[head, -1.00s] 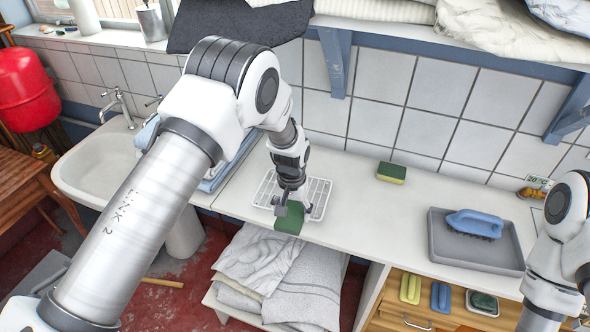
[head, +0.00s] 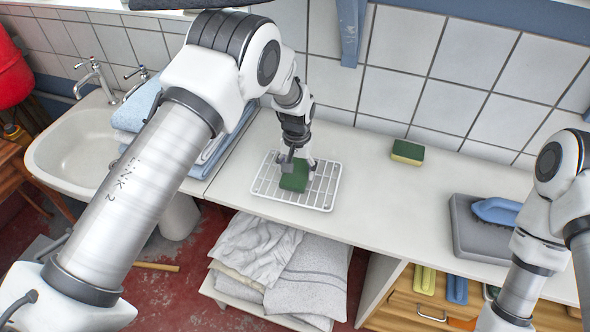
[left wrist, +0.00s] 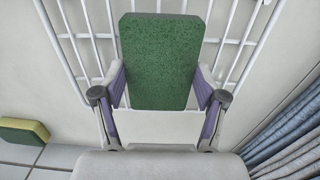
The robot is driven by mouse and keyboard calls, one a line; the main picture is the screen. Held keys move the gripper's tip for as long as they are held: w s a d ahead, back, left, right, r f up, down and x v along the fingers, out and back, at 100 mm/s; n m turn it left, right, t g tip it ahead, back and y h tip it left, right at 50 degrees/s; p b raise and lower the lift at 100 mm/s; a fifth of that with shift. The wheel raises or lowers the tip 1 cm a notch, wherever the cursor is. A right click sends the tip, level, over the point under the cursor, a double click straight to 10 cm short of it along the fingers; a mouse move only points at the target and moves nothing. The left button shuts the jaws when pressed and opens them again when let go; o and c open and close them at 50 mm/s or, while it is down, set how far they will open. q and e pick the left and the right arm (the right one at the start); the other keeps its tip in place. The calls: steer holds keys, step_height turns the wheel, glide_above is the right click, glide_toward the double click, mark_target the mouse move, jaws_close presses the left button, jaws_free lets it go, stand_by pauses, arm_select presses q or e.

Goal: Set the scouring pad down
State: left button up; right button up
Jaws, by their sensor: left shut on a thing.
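The green scouring pad (head: 294,177) is at the white wire rack (head: 328,190) on the counter. My left gripper (head: 295,166) is shut on the pad from above. In the left wrist view the pad (left wrist: 160,60) sits between the two fingers, with the rack's white wires (left wrist: 85,35) behind it. I cannot tell whether the pad touches the wires. My right arm shows at the right edge, but its gripper is out of view.
A green and yellow sponge (head: 407,152) lies on the counter (head: 380,195) near the tiled wall. A grey tray (head: 480,240) with a blue brush (head: 497,211) stands at the right. Folded blue towels (head: 140,110) lie left of the rack, next to the sink (head: 85,140).

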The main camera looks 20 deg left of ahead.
mark_target(298, 172)
arm_select(q)
steer(key=o, duration=0.9)
steer(key=shift+w+f, duration=0.1)
steer(key=shift+w, duration=0.05)
steer(key=shift+o, duration=0.6)
steer(key=shift+d, duration=0.15)
steer(key=shift+s+r, duration=0.25)
steer(key=shift+w+r, duration=0.1)
step_height(298, 172, up, 12)
steer(key=b, duration=0.3)
steer(key=shift+f+b, duration=0.2)
steer(key=shift+b, duration=0.15)
